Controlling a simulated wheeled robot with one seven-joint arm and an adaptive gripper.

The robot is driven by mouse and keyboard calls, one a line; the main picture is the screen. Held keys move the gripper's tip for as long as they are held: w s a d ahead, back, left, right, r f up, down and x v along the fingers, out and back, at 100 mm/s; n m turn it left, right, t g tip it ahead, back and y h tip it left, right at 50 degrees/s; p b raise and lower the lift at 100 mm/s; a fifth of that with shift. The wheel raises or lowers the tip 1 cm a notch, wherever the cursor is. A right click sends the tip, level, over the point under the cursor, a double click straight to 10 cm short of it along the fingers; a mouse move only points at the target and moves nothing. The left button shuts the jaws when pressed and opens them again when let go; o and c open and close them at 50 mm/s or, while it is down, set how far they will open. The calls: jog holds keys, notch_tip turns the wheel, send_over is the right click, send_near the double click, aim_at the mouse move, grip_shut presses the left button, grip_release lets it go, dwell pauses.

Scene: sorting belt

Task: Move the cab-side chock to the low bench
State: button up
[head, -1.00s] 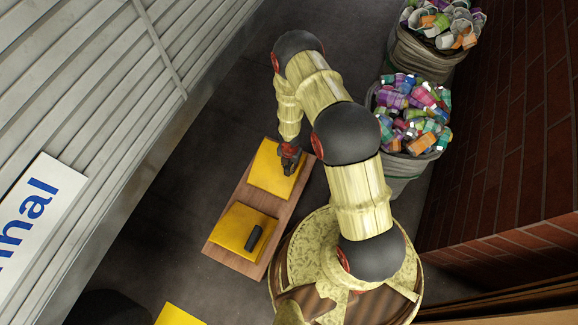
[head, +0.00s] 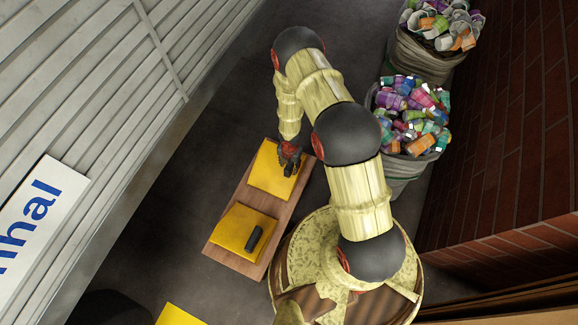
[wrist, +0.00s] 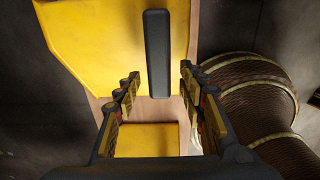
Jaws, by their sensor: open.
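A long wooden board (head: 229,256) carries two yellow pads. A dark bar-shaped chock (head: 254,239) lies on the lower pad (head: 232,229) in the head view. My gripper (head: 289,170) is over the right side of the upper pad (head: 266,172), hiding what is beneath it. In the wrist view my open gripper (wrist: 158,84) shows a dark chock (wrist: 157,52) lying lengthwise between and beyond the fingertips, on a yellow pad (wrist: 95,35). Its near end is clear of both fingers. I cannot tell whether this is the same chock, or which surface is the low bench.
Another yellow surface (head: 180,315) shows at the bottom edge of the head view. Bags of colourful containers (head: 410,115) stand right of the board. A grey slatted wall (head: 80,75) is at the left, a brick wall (head: 510,140) at the right. Dark floor lies between.

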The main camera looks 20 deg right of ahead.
jog(key=w+d+r+m+t+h+p, duration=0.1)
jog(key=w+d+r+m+t+p, duration=0.35)
jog(key=r, duration=1.85)
jog(key=w+d+r+m+g+h, duration=0.15)
jog(key=r+m, duration=0.65)
jog(key=r, duration=1.5)
jog(key=s+a+r+m+t, duration=0.1)
jog(key=s+r+m, duration=0.35)
jog(key=r, duration=0.35)
jog(key=s+a+r+m, duration=0.1)
jog(key=s+r+m, duration=0.2)
jog(key=s+r, duration=0.45)
jog(key=s+a+r+m+t+y, duration=0.1)
jog(key=s+a+r+m+y, duration=0.1)
jog(key=s+a+r+m, duration=0.2)
jog(key=shift+s+r+m, duration=1.5)
jog(key=shift+s+r, duration=1.1)
jog(key=shift+s, duration=1.65)
